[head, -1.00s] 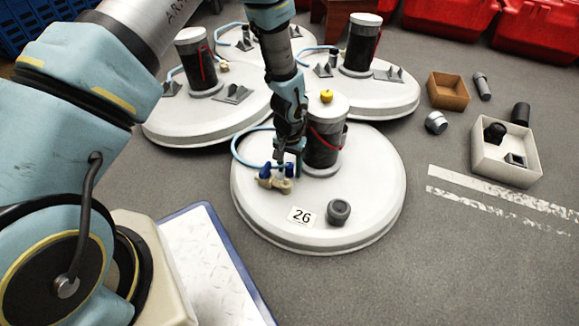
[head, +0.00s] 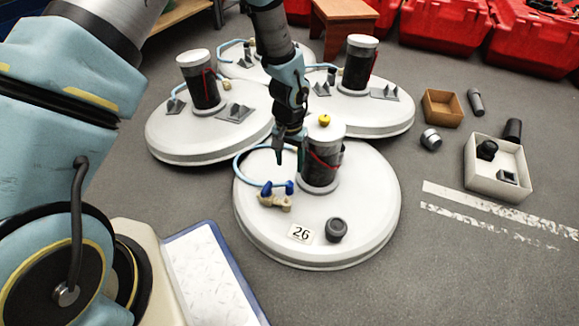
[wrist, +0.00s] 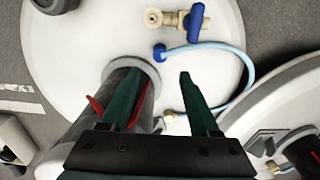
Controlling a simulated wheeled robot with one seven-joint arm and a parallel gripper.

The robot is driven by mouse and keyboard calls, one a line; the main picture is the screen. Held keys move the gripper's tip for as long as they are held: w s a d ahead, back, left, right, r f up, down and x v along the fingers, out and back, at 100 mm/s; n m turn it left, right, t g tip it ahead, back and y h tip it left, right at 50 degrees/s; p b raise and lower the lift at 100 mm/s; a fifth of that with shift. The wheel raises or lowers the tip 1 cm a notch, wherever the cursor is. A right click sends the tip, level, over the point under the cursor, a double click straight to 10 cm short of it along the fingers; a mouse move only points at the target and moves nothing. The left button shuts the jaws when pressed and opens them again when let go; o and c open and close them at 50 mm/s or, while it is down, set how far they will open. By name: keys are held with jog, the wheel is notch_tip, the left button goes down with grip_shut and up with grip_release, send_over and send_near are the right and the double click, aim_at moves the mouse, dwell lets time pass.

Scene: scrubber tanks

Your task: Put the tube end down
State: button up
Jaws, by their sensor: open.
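The light blue tube (head: 243,172) curves over the white lid of tank 26 (head: 365,215). Its blue tube end (head: 290,187) lies by the beige valve (head: 278,203), apart from the valve's mouth as far as I can see. The valve has a blue handle (head: 266,189). In the wrist view the tube end (wrist: 160,51) lies between the dark cylinder and the valve (wrist: 166,18). My gripper (head: 290,157) is above the lid beside the cylinder, fingers apart and empty. In the wrist view the open fingers of my gripper (wrist: 158,84) are clear of the tube end.
A dark cylinder (head: 322,165) with a red strap and yellow knob stands on the lid close to my gripper. A grey cap (head: 336,229) sits at the lid's front. Other tanks (head: 215,135) stand behind. A white box (head: 499,181) and small brown box (head: 442,108) are right.

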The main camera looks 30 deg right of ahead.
jog(key=shift+r, duration=0.6)
jog(key=w+a+r+n, duration=0.3)
jog(key=w+a+r, duration=0.3)
jog(key=a+r, duration=0.3)
jog(key=w+a+r+n, duration=0.2)
jog(key=w+a+r, duration=0.35)
jog(key=a, duration=0.55)
jog(key=s+a+r+n, duration=0.2)
jog(key=a+r, duration=0.3)
jog(key=a, duration=0.4)
jog(key=s+a+r+n+t, duration=0.1)
jog(key=s+a+r+n, duration=0.2)
jog(key=a, duration=0.6)
jog(key=shift+s+r+t, duration=0.3)
jog(key=shift+s+r, duration=0.05)
jog(key=shift+r, duration=0.6)
